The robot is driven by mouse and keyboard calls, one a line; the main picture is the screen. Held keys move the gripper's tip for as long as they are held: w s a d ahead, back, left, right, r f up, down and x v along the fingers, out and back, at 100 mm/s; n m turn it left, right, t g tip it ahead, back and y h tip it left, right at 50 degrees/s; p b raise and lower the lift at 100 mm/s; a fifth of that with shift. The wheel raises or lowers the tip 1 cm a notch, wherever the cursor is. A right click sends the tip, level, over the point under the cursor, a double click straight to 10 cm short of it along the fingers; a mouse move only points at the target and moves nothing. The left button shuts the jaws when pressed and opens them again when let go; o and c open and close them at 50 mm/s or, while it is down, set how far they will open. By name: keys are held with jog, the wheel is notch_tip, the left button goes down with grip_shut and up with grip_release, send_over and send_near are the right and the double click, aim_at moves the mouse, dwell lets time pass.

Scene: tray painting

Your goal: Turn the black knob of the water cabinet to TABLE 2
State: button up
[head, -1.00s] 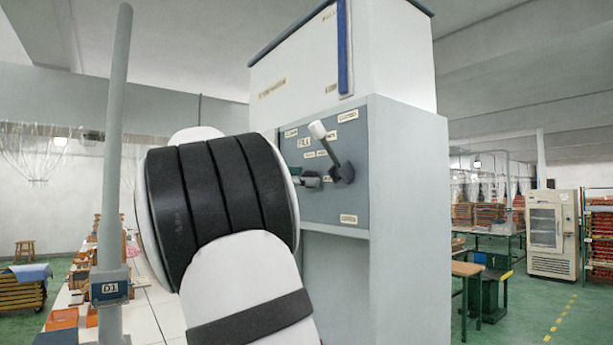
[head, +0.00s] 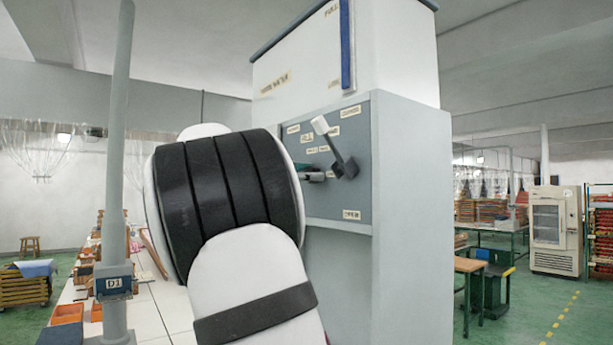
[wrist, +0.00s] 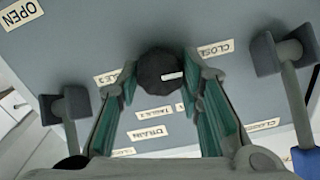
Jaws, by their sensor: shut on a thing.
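The water cabinet (head: 408,190) stands right of centre in the head view, with a grey front panel (head: 330,205) carrying several labels. In the wrist view the round black knob (wrist: 152,66) sits on that panel (wrist: 100,40), with a white mark on its face pointing right and slightly up. My gripper (wrist: 160,78) is shut on the knob, one green-grey finger at each side. Labels surround the knob; one at left ends in "2", and the right finger partly covers another. In the head view my gripper (head: 312,176) is at the panel and the knob cannot be made out.
A lever with a white end (head: 320,125) juts from the panel close to my gripper. The wrist view shows grey levers at left (wrist: 73,104) and right (wrist: 280,55). A grey post (head: 115,180) stands at left beside a long white table (head: 165,305). Green floor lies at right.

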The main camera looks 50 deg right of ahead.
jog(key=shift+f, duration=0.1)
jog(key=m+b, duration=1.5)
jog(key=m, duration=0.8)
jog(key=shift+f+b, duration=0.2)
jog(key=shift+b, duration=0.2)
jog(key=shift+m, duration=0.4)
jog(key=o, duration=1.2)
jog(key=shift+r, duration=0.1)
jog(key=shift+c, duration=0.2)
